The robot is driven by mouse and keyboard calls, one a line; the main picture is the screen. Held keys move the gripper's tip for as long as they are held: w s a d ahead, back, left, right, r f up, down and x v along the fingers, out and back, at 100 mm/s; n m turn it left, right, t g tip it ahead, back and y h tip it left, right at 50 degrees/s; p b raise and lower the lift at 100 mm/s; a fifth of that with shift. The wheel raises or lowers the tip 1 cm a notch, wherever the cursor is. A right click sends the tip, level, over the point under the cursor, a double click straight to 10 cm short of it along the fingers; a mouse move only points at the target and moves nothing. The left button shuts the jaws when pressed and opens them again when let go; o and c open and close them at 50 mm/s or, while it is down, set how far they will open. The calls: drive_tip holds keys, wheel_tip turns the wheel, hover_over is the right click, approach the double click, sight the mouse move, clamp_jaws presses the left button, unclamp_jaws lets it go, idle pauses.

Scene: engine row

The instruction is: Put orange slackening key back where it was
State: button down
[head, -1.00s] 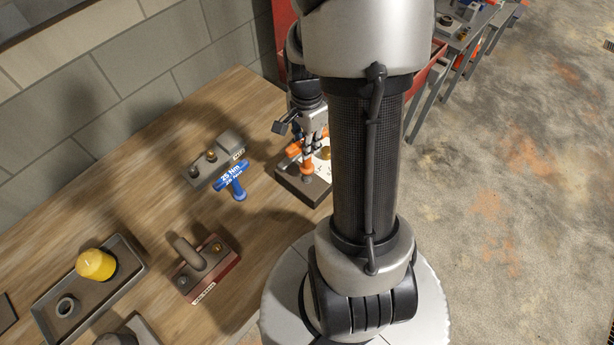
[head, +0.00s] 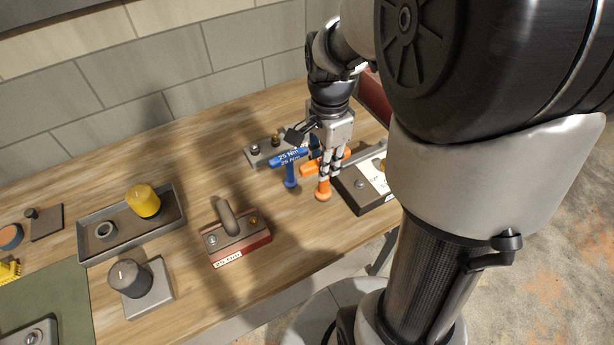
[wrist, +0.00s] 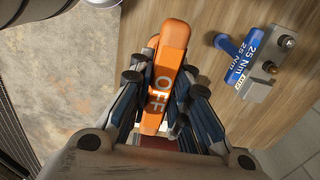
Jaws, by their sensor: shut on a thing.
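The orange key (head: 323,190), with OFF on its handle (wrist: 165,80), is in my gripper (head: 328,165). The fingers are shut on it from both sides in the wrist view (wrist: 164,98). It hangs upright, and its lower end shows just left of the dark block with a white card (head: 368,190). I cannot tell how far it is above the table. A blue key marked 25 Nm (head: 290,172) stands close to its left, by a grey block (head: 262,153) that also shows in the wrist view (wrist: 262,85).
A red-based block with a handle (head: 240,245), a tray (head: 130,240) with a yellow cap (head: 143,201) and ring, and a grey knob on a plate (head: 130,278) stand on the wooden table (head: 200,165). A brick wall backs it. Bare wood lies before the blue key.

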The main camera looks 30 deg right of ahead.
wheel_tip(320, 180, down, 15)
drive_tip(key=b, duration=0.3)
drive_tip(key=shift+r, duration=0.15)
drive_tip(key=shift+b, duration=0.3)
drive_tip(key=shift+f, duration=0.25)
drive_tip(key=c, duration=1.5)
unclamp_jaws()
wheel_tip(320, 180, up, 12)
drive_tip(key=p, duration=0.3)
drive_tip(key=shift+r, duration=0.2)
drive_tip(key=s+a+r+n+t, duration=0.1)
drive_tip(key=s+a+r+n, duration=0.2)
drive_tip(key=n, duration=0.3)
drive_tip(key=s+a+r+n+t, duration=0.2)
drive_tip(key=s+a+r+n, duration=0.2)
drive_tip(key=s+r+n, duration=0.1)
drive_tip(key=s+a+r+n+t, duration=0.1)
drive_tip(key=s+a+r+n, duration=0.2)
drive_tip(key=s+r+n, duration=0.1)
drive_tip(key=shift+s+a+r+n+t, duration=0.15)
drive_tip(key=shift+s+n, duration=0.25)
drive_tip(key=shift+n, duration=0.25)
drive_tip(key=shift+s+a+n+t, duration=0.15)
drive_tip(key=shift+s+n, duration=0.2)
drive_tip(key=shift+n, duration=0.3)
